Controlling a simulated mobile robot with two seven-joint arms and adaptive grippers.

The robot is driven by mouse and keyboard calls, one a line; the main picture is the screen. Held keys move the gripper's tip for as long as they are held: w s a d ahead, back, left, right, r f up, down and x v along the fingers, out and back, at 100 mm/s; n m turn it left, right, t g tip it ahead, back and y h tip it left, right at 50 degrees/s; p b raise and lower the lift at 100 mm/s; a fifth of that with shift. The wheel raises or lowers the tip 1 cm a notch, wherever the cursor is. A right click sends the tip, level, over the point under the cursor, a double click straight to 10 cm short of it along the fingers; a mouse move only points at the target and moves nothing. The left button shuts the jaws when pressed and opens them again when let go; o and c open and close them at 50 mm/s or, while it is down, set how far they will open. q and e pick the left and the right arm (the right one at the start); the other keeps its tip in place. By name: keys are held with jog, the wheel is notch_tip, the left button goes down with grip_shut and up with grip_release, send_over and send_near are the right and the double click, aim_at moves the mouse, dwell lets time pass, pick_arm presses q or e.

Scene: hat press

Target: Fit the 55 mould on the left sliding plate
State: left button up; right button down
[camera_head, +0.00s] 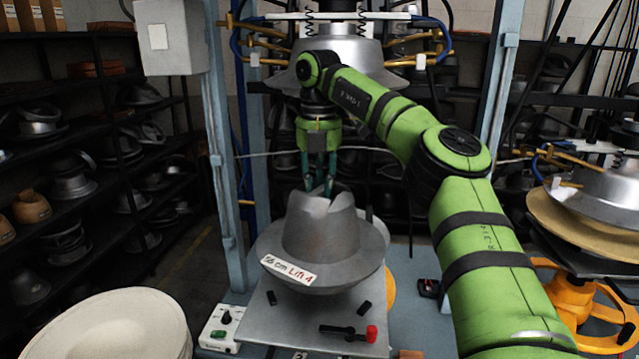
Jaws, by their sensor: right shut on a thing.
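A grey metal hat-shaped mould (318,232) with a wide brim is in the middle of the head view. Its label (290,270) appears to read "56 cm Lift 4", not 55. My right gripper (320,185) points down from above, its fingers shut on the pinched top of the mould's crown. The mould is upright over a flat grey sliding plate (262,326); its brim covers the back of the plate. I cannot tell whether the mould touches the plate. My left gripper is not in view.
A press head (345,60) with a silver mould hangs above and behind, between blue posts (212,150). A red-tipped lever (350,333) and black blocks are on the plate. A control box (222,328) stands left. A pale round form (115,328) is front left. Another press (600,200) stands right.

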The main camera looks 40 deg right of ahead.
jog(key=shift+f+b, duration=1.2)
jog(key=shift+f, duration=0.25)
jog(key=shift+f+b, duration=1.15)
jog(key=shift+f, duration=0.2)
jog(key=shift+a+f+b, duration=0.1)
jog(key=shift+f+b, duration=0.35)
jog(key=shift+f, duration=0.1)
dwell(0.9)
jog(key=c, duration=1)
grip_release()
jog(key=shift+s, duration=0.1)
jog(key=shift+o, duration=0.4)
jog(key=shift+s+a, duration=0.1)
